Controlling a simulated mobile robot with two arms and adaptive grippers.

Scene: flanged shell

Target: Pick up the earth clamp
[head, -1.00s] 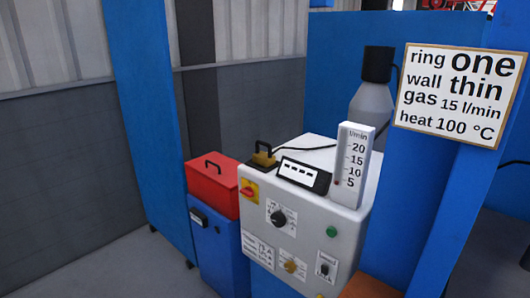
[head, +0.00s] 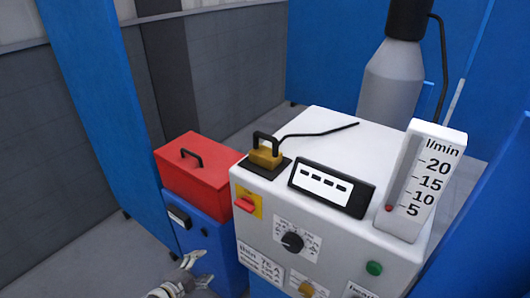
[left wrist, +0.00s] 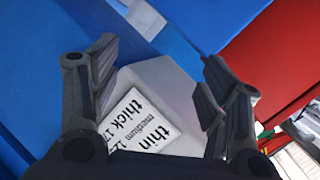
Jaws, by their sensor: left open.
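The earth clamp (head: 265,156) is a brass-coloured block with a black handle. The clamp cannot be made out there. My right gripper is not in view.
A red box (head: 197,172) stands on a blue cabinet (head: 212,235) left of the machine. A black-and-white display box (head: 330,187) and an upright flow gauge (head: 422,180) stand right of the clamp. A grey cylinder (head: 390,80) stands behind. Space above the clamp is clear.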

